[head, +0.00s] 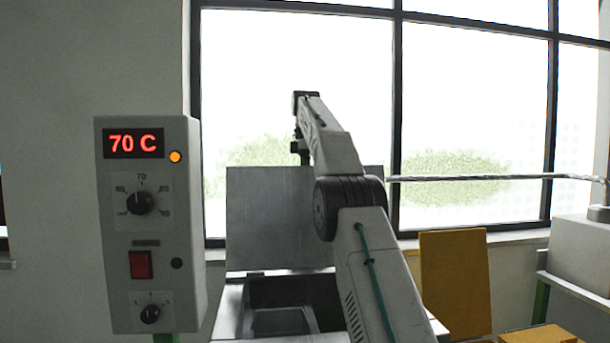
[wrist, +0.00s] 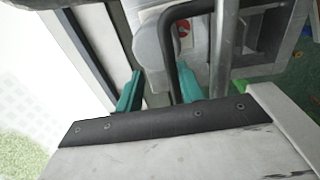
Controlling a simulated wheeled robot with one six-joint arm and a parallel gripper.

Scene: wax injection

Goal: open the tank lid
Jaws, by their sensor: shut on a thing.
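The tank lid (head: 270,225) is a grey metal plate standing raised and nearly upright at the back of the tank (head: 232,300). The tank's dark opening shows in front of it. My gripper (head: 303,158) is at the lid's top edge, and my arm hides the lid's right part. In the wrist view my gripper's teal fingers (wrist: 158,90) are shut on the lid's handle (wrist: 176,62), a dark bent bar. The exact contact between the fingers is partly hidden by the gripper body.
A control box (head: 150,225) reading 70 C stands left of the tank. A yellow-brown panel (head: 455,285) and a grey machine (head: 582,255) with a braided hose (head: 480,178) are at the right. A large window is behind.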

